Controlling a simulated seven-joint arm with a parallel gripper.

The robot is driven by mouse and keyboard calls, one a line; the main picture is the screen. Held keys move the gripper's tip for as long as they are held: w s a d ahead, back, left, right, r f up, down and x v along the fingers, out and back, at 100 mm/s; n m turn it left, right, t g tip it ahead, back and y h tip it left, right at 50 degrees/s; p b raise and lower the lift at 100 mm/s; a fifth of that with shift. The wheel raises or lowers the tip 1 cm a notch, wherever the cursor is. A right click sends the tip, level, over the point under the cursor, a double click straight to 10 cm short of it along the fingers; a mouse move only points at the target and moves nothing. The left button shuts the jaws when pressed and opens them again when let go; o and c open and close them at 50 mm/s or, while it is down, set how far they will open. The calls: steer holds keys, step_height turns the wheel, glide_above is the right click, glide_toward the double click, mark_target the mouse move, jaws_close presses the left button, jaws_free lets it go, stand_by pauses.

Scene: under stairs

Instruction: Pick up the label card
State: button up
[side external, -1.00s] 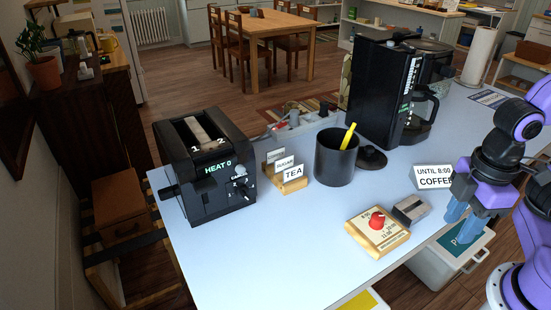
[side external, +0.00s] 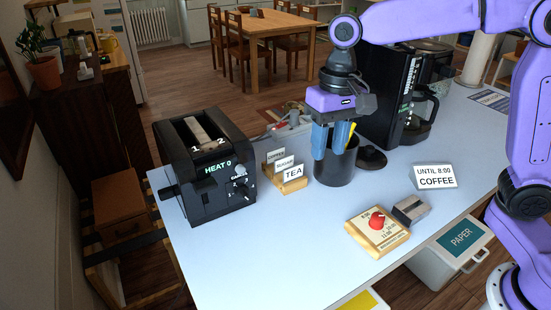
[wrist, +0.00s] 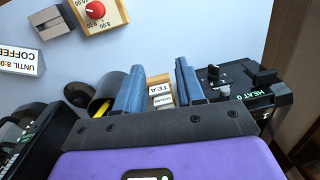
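Small white label cards stand in a wooden holder (side external: 294,186) on the table: the TEA card (side external: 293,174) in front, the SUGAR card (side external: 284,163) and a COFFEE card (side external: 276,155) behind. A separate folded card reading "UNTIL 8:00 COFFEE" (side external: 436,177) stands farther right. My gripper (side external: 329,145) is open and empty, pointing down above the table. In the side view it overlaps the dark cup (side external: 334,168).
The black toaster (side external: 203,165) stands left of the holder. The coffee maker (side external: 394,95) and a dark lid (side external: 371,157) are behind and right. A wooden dial block (side external: 392,240) and a grey block (side external: 411,209) sit near the front edge. The front-left tabletop is clear.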

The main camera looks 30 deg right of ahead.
steer(key=w+r+m, duration=0.1)
steer(key=w+m, duration=0.7)
steer(key=w, duration=0.7)
steer(key=m+y, duration=0.1)
steer(key=m, duration=0.8)
glide_toward(276, 150)
steer(key=f, duration=0.5)
steer(key=shift+w+a, duration=0.25)
steer(key=shift+a, duration=0.05)
steer(key=shift+s+a+f, duration=0.1)
steer(key=shift+a+f, duration=0.1)
steer(key=shift+f, duration=1.1)
steer(key=shift+s+a+f, duration=0.1)
steer(key=shift+a+f, duration=0.15)
steer(key=shift+f, duration=1.05)
jaws_close()
